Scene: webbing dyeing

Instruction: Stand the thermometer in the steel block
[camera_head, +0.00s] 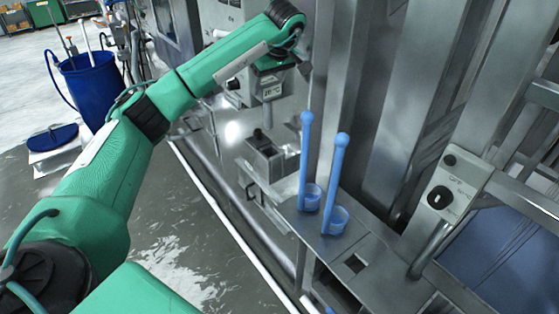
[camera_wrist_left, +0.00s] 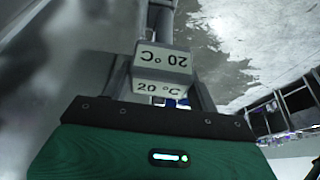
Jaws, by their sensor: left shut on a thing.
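The thermometer has a grey box-shaped head marked 20 °C; the thermometer (camera_head: 271,91) is held up in the head view, its stem pointing down. In the left wrist view the thermometer (camera_wrist_left: 163,66) sits between the two fingers. My left gripper (camera_head: 266,76) is shut on its head; it also shows in the left wrist view (camera_wrist_left: 160,80). The steel block (camera_head: 268,160) appears to be the small metal box on the machine ledge, with a dark top opening and a black knob. The thermometer is above it and apart from it. My right gripper is out of view.
Two blue ladles (camera_head: 305,160) (camera_head: 336,183) stand upright on the metal ledge right of the block. A control box with a black knob (camera_head: 438,197) is at the right. A blue barrel (camera_head: 92,88) stands on the wet floor at the left.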

